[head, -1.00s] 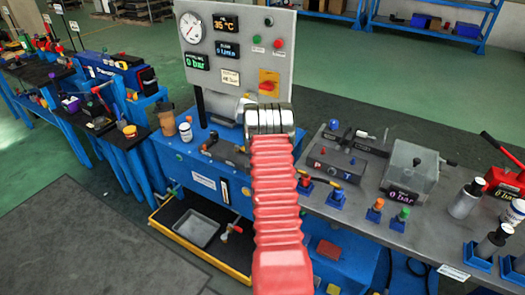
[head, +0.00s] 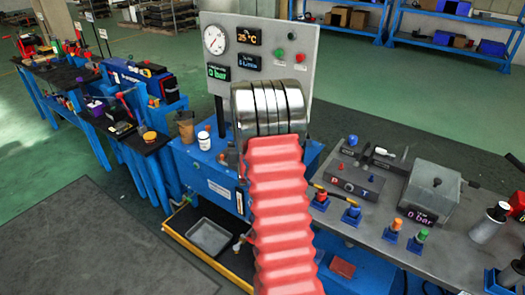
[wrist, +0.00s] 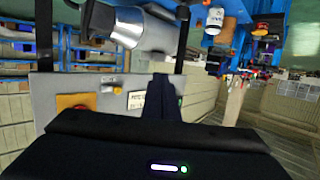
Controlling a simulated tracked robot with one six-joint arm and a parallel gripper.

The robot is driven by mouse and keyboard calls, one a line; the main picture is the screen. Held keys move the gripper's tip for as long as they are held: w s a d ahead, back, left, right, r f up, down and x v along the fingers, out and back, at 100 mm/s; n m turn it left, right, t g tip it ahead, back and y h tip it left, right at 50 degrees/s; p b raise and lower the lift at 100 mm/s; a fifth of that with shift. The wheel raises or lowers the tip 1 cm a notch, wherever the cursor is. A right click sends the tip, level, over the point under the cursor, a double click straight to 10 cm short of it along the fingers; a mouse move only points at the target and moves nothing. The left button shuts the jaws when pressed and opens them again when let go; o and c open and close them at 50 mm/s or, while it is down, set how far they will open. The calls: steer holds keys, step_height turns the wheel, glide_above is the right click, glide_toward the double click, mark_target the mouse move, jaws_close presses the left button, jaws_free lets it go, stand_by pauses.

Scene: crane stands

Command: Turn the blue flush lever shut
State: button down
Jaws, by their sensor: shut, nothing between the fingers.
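My gripper (wrist: 162,85) shows in the wrist view as a dark narrow pair of fingers, shut and empty, in front of the grey panel (wrist: 50,90). In the head view my red-sleeved arm and silver wrist rings cover the lower right of the grey gauge panel (head: 304,45) and part of the blue power unit (head: 187,160); the fingers are hidden there. I cannot make out the blue flush lever for certain in either view; it may be behind my arm. The wrist picture looks upside down, with a silver cylinder (wrist: 145,32) near the top.
A red and yellow rotary switch (wrist: 75,104) is on the panel in the wrist view. A white jar (head: 204,140) and brown cup (head: 185,127) stand on the power unit. Open floor lies at left.

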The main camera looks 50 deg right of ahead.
steer(key=s+a+r+n+g+y, duration=0.15)
steer(key=a+r, duration=0.25)
steer(key=a, duration=0.5)
steer(key=s+a+r+n+y, duration=0.1)
steer(key=s+a+r+y, duration=0.15)
steer(key=a+r, duration=0.4)
steer(key=s+a+r+n+y, duration=0.1)
steer(key=a+r+y, duration=0.15)
steer(key=a, duration=0.75)
steer(key=s+a+r+n+g+y, duration=0.1)
steer(key=s+a+n+g, duration=0.1)
steer(key=s+a, duration=0.7)
steer(key=s+a+r+n+g+y, duration=0.1)
steer(key=s+a+n+g+y, duration=0.1)
steer(key=s+a, duration=0.8)
steer(key=s, duration=0.7)
steer(key=shift+g, duration=0.35)
steer(key=shift+a+n, duration=0.1)
steer(key=shift+n, duration=0.15)
